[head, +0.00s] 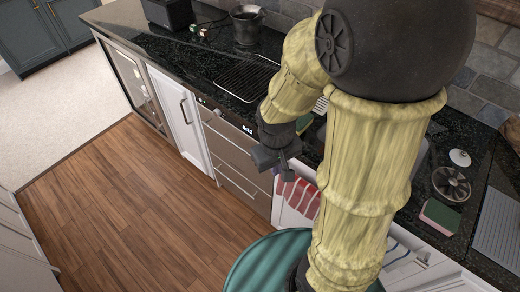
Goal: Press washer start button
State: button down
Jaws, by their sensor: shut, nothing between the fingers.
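My gripper (285,172) is at the picture's middle, shut and empty, beside the front of the counter. A brown-fronted appliance (232,146) with a dark control strip (228,122) along its top is built into the counter, just left of my gripper. A small lit display shows on the strip. I cannot make out a start button, and I cannot tell for sure whether this unit is the washer. My gripper and arm cover part of the counter front to the right.
A red striped towel (300,196) hangs just below my gripper. A teal round top (266,262) stands at the bottom. The dark counter (207,68) holds a pot (247,24) and, at right, a sponge (440,215). The wooden floor (125,200) is clear at left.

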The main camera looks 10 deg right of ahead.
jog(key=w+a+f+n+h+b, duration=0.1)
jog(key=w+f+n+h+b, duration=0.15)
jog(key=f+n+h, duration=0.45)
jog(key=w+f+n+h+b, duration=0.25)
jog(key=f+n+b, duration=0.2)
jog(key=f, duration=0.35)
jog(key=w+a+f+n+t+h+b, duration=0.3)
jog(key=w+a+n+t+h, duration=0.1)
jog(key=w+a+n+t, duration=0.3)
jog(key=a+n+t, duration=0.2)
jog(key=n, duration=0.2)
jog(key=shift+w+a+f+t, duration=0.25)
jog(key=shift+w+t, duration=0.1)
jog(key=shift+t, duration=0.05)
jog(key=x, duration=1.4)
jog(key=shift+p, duration=0.45)
jog(key=shift+d+r, duration=0.1)
jog(key=shift+d, duration=0.05)
